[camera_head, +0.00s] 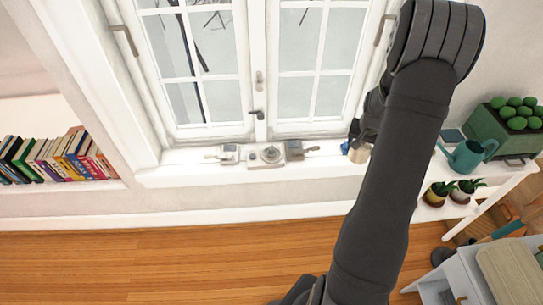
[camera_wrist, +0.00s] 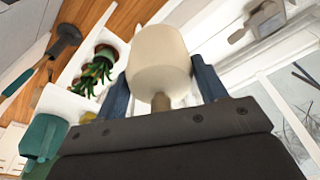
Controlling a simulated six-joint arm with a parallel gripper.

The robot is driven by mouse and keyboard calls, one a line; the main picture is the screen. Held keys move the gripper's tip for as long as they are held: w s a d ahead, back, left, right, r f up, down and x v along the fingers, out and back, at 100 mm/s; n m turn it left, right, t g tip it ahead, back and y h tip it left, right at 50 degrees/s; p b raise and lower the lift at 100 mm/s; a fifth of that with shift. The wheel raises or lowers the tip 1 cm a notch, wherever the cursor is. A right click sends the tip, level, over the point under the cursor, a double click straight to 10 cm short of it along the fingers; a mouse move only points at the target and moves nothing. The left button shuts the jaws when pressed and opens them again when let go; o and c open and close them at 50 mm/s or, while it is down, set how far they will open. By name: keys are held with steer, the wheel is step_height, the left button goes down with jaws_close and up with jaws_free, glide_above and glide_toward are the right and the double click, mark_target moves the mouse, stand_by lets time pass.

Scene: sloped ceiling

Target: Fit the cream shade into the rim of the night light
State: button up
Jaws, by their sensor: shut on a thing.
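The cream shade (camera_wrist: 158,55) fills the upper middle of the wrist view, rounded and wide, with a narrow tan neck at its near end. My gripper (camera_wrist: 160,72) is shut on the shade, with one blue finger on each side. In the head view my gripper (camera_head: 359,138) is at the right part of the windowsill, partly hidden by my arm, and the shade (camera_head: 359,154) shows small below it. The night light (camera_head: 271,154) appears to be the round grey ringed piece on the sill, left of my gripper. The shade is apart from it.
Grey blocks with handles (camera_head: 229,153) (camera_head: 295,150) flank the night light on the sill (camera_head: 190,175). Window handles (camera_head: 257,114) project above. To the right are a teal watering can (camera_head: 467,157), potted plants (camera_head: 437,193) and a green crate (camera_head: 499,132). The sill between the right block and shade looks clear.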

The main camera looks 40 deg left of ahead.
steer(key=s+d+f+m, duration=0.2)
steer(key=d, duration=0.8)
steer(key=s+d+f+m, duration=0.1)
steer(key=s+d, duration=0.1)
steer(key=d, duration=0.9)
steer(key=n+y, duration=0.1)
steer(key=n, duration=0.9)
glide_above(271, 148)
steer(key=d, duration=0.1)
steer(key=shift+g, duration=0.3)
steer(key=f, duration=0.7)
steer(key=shift+w+f, duration=0.15)
steer(key=shift+w, duration=0.05)
steer(key=shift+s+a+f, duration=0.15)
steer(key=shift+a+f, duration=0.2)
steer(key=shift+a, duration=0.05)
steer(key=shift+f, duration=1.9)
steer(key=shift+f, duration=0.15)
